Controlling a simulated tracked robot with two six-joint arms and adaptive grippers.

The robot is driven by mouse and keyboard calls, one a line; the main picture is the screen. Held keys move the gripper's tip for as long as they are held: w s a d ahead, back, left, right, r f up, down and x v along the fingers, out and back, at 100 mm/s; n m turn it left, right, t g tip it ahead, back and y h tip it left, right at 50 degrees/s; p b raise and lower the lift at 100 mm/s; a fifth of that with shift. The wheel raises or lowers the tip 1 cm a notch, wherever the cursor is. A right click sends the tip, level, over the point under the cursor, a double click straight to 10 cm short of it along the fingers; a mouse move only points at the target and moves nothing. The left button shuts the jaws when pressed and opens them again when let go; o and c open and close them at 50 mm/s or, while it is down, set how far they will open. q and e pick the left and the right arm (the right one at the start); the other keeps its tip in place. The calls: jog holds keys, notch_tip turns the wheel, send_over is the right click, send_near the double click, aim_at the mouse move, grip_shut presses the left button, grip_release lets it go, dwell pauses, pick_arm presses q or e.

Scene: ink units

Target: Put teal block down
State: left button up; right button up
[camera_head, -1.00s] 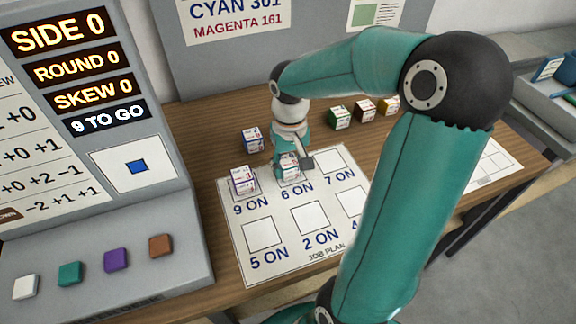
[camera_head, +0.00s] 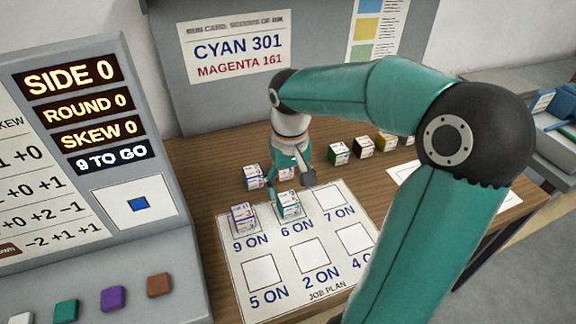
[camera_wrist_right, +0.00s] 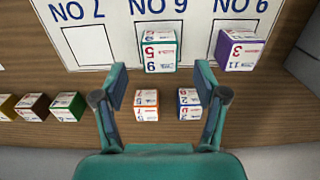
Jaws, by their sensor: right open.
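The teal block (camera_head: 289,206) rests on the 6 ON square of the white job plan sheet (camera_head: 263,302). It also shows in the right wrist view (camera_wrist_right: 160,52), sitting in its square. My right gripper (camera_head: 290,184) is open and empty, just above and behind the teal block. In the right wrist view its two fingers (camera_wrist_right: 161,78) are spread wide, with the teal block beyond their tips, apart from them. My left gripper is out of view.
A purple block (camera_head: 243,217) stands on the 9 ON square. Behind the sheet are a blue block (camera_head: 252,176) and an orange block (camera_wrist_right: 146,104). Green (camera_head: 339,153), brown (camera_head: 363,147) and yellow (camera_head: 385,142) blocks stand farther right. The display console (camera_head: 150,130) rises at left.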

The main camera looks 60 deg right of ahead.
aim_at(290, 200)
notch_tip(290, 200, up, 6)
jog(key=shift+f+p, duration=0.1)
jog(key=shift+p, duration=0.2)
dwell(0.4)
